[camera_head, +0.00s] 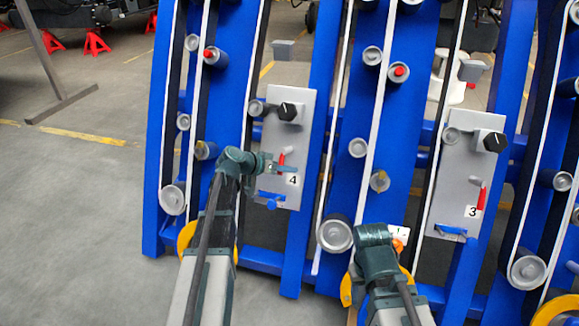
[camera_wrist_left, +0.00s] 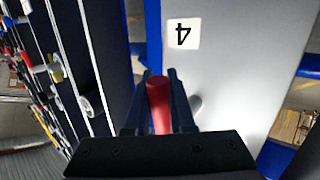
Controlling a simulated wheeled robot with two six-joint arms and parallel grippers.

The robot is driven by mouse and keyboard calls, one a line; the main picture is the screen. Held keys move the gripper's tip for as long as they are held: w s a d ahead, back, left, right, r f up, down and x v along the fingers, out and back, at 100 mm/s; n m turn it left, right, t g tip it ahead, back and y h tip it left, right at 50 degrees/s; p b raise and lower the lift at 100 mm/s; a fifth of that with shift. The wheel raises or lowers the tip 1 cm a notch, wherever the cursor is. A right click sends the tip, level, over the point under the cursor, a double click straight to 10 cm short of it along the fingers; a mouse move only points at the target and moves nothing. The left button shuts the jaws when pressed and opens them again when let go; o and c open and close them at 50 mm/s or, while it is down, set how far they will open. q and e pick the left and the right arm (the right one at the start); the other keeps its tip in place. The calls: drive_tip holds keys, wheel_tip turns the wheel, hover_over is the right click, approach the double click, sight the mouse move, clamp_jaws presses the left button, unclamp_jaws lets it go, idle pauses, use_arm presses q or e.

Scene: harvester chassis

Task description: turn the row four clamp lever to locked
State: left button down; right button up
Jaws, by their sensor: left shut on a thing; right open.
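The row four clamp lever (camera_head: 282,159) is a short red handle on a grey plate (camera_head: 301,130) marked with a label 4 (camera_head: 292,180). It points roughly upward, partly covered by my left gripper (camera_head: 274,166). In the left wrist view the red lever (camera_wrist_left: 158,105) lies between the two dark fingers of my left gripper (camera_wrist_left: 159,78), which is shut on it. The label 4 (camera_wrist_left: 184,33) appears upside down there, beyond the fingertips. My right gripper (camera_head: 398,240) is open, low in front of the blue frame, away from the row four plate.
A black knob (camera_head: 290,111) sits above the lever and a blue latch-like part (camera_head: 271,196) below it. To the right is the row three plate (camera_head: 460,165) with its own red lever (camera_head: 482,198). Blue frames with rollers and belts surround both plates.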

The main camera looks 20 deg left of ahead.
use_arm(q)
drive_tip(key=shift+a, duration=0.15)
drive_tip(key=shift+w, duration=0.1)
drive_tip(key=c, duration=0.8)
unclamp_jaws()
drive_tip(key=shift+o, duration=0.2)
drive_tip(key=p+v, duration=0.7)
drive_tip(key=v, duration=0.7)
drive_tip(key=shift+d, duration=0.2)
